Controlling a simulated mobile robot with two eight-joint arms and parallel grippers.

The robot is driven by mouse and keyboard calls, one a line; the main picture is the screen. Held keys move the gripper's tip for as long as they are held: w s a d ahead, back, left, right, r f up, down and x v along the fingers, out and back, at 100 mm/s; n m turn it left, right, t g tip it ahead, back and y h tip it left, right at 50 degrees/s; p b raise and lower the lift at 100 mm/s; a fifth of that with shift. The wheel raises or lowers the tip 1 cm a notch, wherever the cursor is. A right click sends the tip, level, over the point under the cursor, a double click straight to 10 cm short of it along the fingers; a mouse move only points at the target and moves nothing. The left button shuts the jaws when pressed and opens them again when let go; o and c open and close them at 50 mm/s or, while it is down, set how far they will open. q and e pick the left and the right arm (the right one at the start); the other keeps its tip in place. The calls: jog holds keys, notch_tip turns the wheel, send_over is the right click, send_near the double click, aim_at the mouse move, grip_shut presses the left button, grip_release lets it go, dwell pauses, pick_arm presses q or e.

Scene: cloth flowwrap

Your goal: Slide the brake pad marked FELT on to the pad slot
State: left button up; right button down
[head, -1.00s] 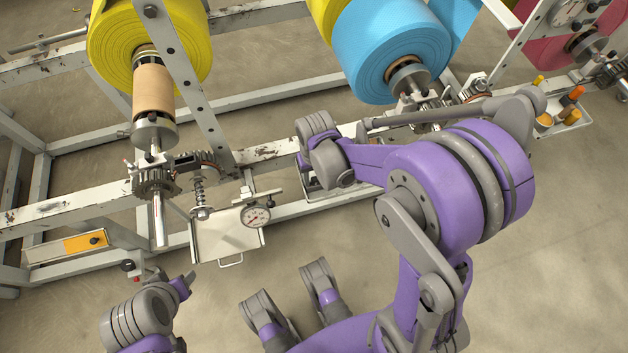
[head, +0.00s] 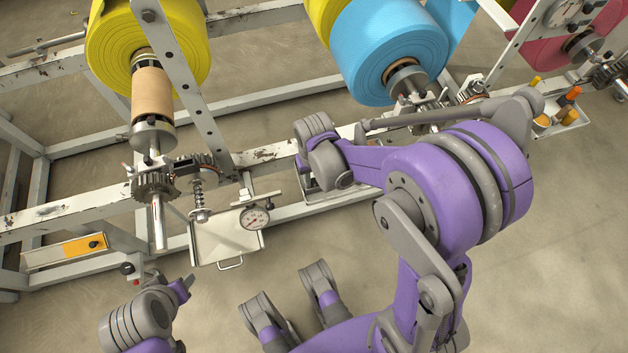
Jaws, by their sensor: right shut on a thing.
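My right gripper (head: 322,165) is at the end of the purple arm, above a small tray (head: 345,190) on the near rail. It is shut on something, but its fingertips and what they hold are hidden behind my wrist. I cannot read the mark FELT anywhere. A brake assembly with a gear (head: 155,186), a dark block (head: 190,163) and a spring (head: 198,195) sits below the left yellow roll. I cannot make out the pad slot there for certain. My left arm is at the lower left; its jaws cannot be made out clearly.
A white plate with a handle (head: 226,246) and a dial gauge (head: 255,217) hang at the front rail. A shaft (head: 159,225) sticks out left of them. An orange-marked bar (head: 85,246) is at far left. Yellow (head: 115,50) and blue (head: 385,50) rolls stand behind.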

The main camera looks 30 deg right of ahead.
jog(key=shift+r+p, duration=1.5)
jog(key=shift+r, duration=0.8)
jog(key=c, duration=1.2)
grip_release()
grip_shut()
